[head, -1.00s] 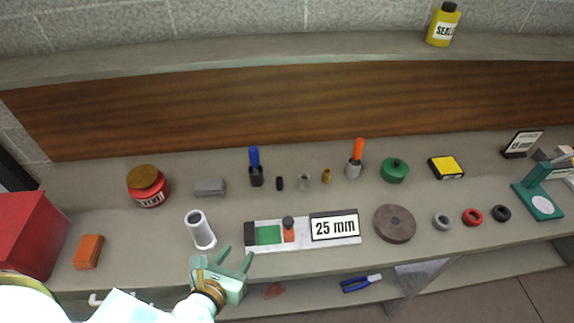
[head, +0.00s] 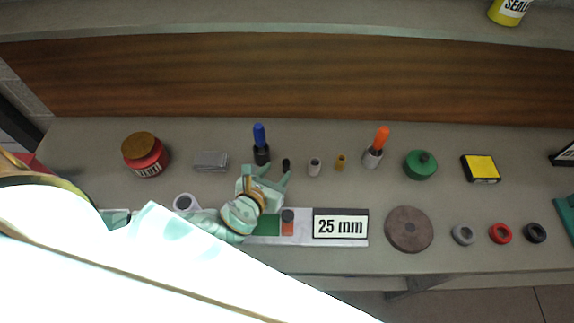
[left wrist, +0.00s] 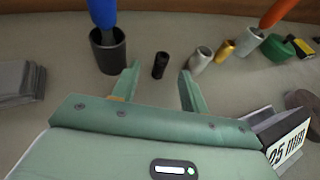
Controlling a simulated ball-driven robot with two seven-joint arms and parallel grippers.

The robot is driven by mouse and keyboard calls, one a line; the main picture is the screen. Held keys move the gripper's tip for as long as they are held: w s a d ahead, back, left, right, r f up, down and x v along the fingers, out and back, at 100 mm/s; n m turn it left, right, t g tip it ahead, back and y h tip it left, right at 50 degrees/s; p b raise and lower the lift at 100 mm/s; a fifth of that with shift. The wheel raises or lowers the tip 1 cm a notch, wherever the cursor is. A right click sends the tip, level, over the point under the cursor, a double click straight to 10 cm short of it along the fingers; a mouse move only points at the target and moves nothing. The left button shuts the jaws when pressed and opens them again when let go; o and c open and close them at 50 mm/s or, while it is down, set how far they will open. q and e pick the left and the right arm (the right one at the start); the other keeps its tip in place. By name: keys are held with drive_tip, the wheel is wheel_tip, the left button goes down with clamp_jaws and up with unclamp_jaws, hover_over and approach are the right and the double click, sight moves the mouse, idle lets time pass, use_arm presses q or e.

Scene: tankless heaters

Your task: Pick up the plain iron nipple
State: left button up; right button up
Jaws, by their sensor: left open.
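The plain iron nipple, a small black cylinder (head: 286,164), stands on the bench between the blue-handled tool and a grey nipple (head: 314,167). In the left wrist view the black nipple (left wrist: 160,65) shows upright, between and just beyond the fingertips. My left gripper (head: 276,174) is open and empty, its fingers pointing at the nipple from the front. No finger appears to touch it. A brass nipple (head: 340,162) stands further right. My right gripper is not in view.
A blue-handled tool in a dark socket (head: 261,146) stands close left of the nipple; an orange-handled one (head: 375,149) is further right. The 25 mm sign (head: 340,226) and its white tray lie in front.

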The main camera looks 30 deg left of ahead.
sight(285, 164)
use_arm(q)
drive_tip(key=b+x, duration=0.1)
drive_tip(key=x, duration=0.5)
drive_tip(key=shift+w+d, duration=0.2)
drive_tip(key=shift+w, duration=0.15)
drive_tip(key=shift+s+r, duration=0.1)
clamp_jaws()
